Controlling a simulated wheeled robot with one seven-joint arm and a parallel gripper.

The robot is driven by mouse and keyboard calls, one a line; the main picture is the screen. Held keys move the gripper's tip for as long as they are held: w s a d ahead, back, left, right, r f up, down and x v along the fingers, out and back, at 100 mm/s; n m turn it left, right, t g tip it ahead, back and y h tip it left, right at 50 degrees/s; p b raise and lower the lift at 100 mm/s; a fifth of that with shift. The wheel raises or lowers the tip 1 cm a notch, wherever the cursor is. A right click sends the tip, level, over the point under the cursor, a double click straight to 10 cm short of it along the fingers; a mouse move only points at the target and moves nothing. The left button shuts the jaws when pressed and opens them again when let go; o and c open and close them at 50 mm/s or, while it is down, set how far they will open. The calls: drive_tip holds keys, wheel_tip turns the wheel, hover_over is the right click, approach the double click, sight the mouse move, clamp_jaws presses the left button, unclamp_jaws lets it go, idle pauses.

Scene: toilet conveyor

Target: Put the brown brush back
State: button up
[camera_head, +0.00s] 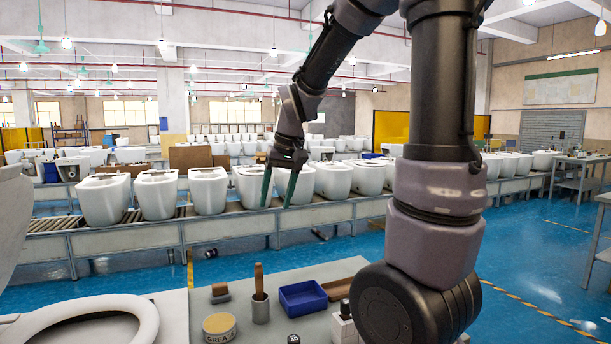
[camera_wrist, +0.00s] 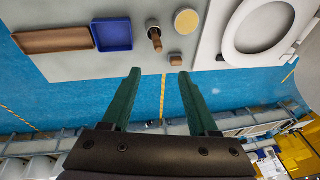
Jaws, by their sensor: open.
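A brown wooden handle (camera_head: 259,279) stands upright in a grey cup (camera_head: 260,310) on the work table; the part inside the cup is hidden. They also show in the wrist view as the handle (camera_wrist: 156,42) and cup (camera_wrist: 152,25). A small brown-and-grey block, possibly a brush (camera_head: 220,290), lies left of the cup; it also shows in the wrist view (camera_wrist: 175,59). I cannot tell which is the brown brush. My gripper (camera_head: 277,204) has green fingers spread apart with nothing between them. It hangs above and beyond the table, pointing down.
A blue tray (camera_head: 303,297) and a brown tray (camera_head: 343,287) lie right of the cup. A grease tin (camera_head: 219,327) stands in front, and a white toilet seat (camera_head: 140,310) lies to the left. Behind, a conveyor (camera_head: 240,222) carries several white toilets.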

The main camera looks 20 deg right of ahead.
drive_tip(key=s+d+r+m+t, duration=0.1)
drive_tip(key=s+r+t, duration=0.1)
drive_tip(key=s+r, duration=0.2)
drive_tip(key=s+d+r+m+t, duration=0.1)
drive_tip(key=s+r, duration=0.4)
drive_tip(key=s, duration=0.5)
drive_tip(key=shift+s+d+m+t, duration=0.3)
drive_tip(key=shift+m+t, duration=0.3)
drive_tip(key=shift+t, duration=0.1)
